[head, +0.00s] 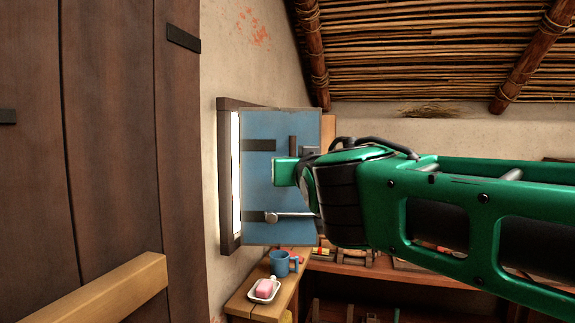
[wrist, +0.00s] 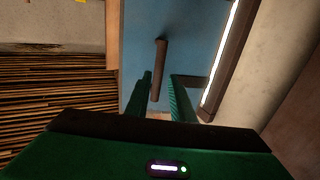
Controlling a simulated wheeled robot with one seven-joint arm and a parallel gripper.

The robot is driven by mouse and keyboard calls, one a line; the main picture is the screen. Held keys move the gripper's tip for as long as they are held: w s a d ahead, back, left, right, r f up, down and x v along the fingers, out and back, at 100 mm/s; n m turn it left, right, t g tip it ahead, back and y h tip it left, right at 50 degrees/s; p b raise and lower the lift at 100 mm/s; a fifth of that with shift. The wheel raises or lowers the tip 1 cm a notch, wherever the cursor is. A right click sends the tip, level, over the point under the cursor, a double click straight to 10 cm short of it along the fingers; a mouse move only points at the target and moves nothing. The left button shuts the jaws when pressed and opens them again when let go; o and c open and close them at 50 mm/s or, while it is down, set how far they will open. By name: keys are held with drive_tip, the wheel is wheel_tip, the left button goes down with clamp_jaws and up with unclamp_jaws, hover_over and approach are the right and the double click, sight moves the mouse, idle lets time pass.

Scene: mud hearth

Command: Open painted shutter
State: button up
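The blue painted shutter (head: 258,180) hangs at the window in the left wall and stands at an angle to its dark wooden frame (head: 229,200). A bright strip of light shows along its left edge. It has dark straps, a pale metal bar low down, and a dark upright handle (head: 293,145). My gripper (head: 286,171) is in front of the shutter and hides part of it. In the wrist view the fingers of my gripper (wrist: 164,88) are apart, with the handle (wrist: 158,70) between them, nearer the left finger. I cannot tell whether they touch.
Below the window, a wooden bench (head: 245,296) holds a blue mug (head: 282,263) and a dish with pink soap (head: 264,288). A large dark plank door (head: 100,140) fills the left side. Low wooden shelves (head: 385,274) stand under my arm.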

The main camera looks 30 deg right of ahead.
drive_tip(key=shift+v, duration=2.6)
drive_tip(key=s+d+f+m+g+y, duration=0.15)
drive_tip(key=d+f+g, duration=0.25)
drive_tip(key=f, duration=0.6)
drive_tip(key=s+d+f+n+g+y, duration=0.1)
drive_tip(key=s+d+f+g, duration=0.2)
drive_tip(key=f, duration=0.7)
drive_tip(key=s+a+f+g+y, duration=0.3)
drive_tip(key=s+f+g, duration=0.6)
drive_tip(key=s+f, duration=0.6)
drive_tip(key=shift+a+f+m+g+y, duration=0.25)
drive_tip(key=shift+f+m+y, duration=0.2)
drive_tip(key=shift+f+y, duration=0.5)
drive_tip(key=shift+d+r, duration=0.1)
drive_tip(key=shift+r, duration=0.05)
